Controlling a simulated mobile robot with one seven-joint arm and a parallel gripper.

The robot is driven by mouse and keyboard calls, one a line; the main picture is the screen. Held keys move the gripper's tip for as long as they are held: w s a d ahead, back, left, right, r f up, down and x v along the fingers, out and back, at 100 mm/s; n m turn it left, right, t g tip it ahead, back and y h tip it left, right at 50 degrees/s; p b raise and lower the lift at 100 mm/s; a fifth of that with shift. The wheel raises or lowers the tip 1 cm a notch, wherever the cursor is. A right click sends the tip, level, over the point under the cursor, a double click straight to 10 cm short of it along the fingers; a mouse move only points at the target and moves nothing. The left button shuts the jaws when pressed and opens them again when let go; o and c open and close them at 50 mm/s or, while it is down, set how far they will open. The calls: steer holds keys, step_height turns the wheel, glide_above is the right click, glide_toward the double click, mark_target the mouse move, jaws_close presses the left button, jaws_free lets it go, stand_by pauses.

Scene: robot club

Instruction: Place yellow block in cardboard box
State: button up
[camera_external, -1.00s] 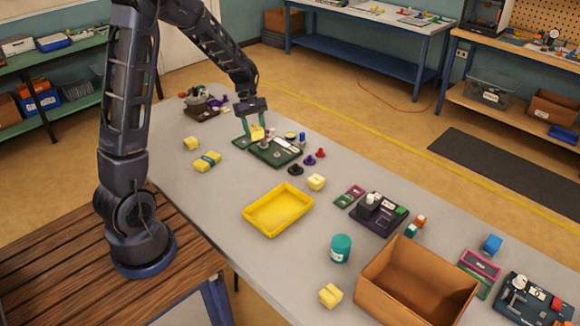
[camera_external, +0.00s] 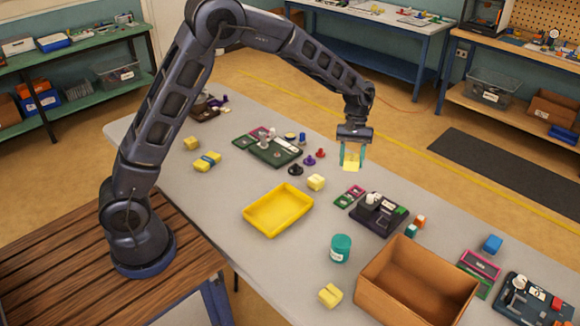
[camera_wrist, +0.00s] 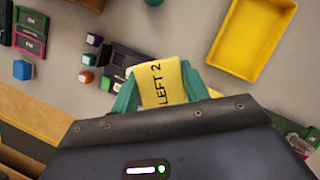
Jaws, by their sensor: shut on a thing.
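My gripper (camera_external: 352,156) is shut on a yellow block (camera_external: 351,163) and holds it above the table, behind the dark device with a white knob. In the wrist view the block (camera_wrist: 163,84) sits between the teal fingers and shows the text "LEFT 2". The open cardboard box (camera_external: 392,300) stands on the near right of the table, to the right of and nearer than my gripper; its visible inside looks empty. Other yellow blocks lie on the table: one near the tray (camera_external: 316,182), one left of the box (camera_external: 330,295), and two at the far left (camera_external: 207,161).
A yellow tray (camera_external: 250,222) lies mid-table. A teal jar (camera_external: 340,249) stands just left of the box. The dark device (camera_external: 375,218) and small coloured cubes (camera_external: 416,224) lie between my gripper and the box.

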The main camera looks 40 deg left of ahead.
steer(key=s+d+m+y, duration=0.1)
steer(key=s+d+m, duration=0.1)
steer(key=d, duration=0.7)
steer(key=s+d+m, duration=0.1)
steer(key=s+d, duration=0.2)
steer(key=d, duration=0.6)
steer(key=m+y, duration=0.2)
steer(key=m, duration=0.2)
glide_above(409, 305)
steer(key=f, duration=0.1)
steer(key=shift+g, duration=0.4)
step_height(409, 305, down, 20)
steer(key=shift+r, duration=0.2)
steer(key=shift+f, duration=0.1)
steer(key=o, duration=1)
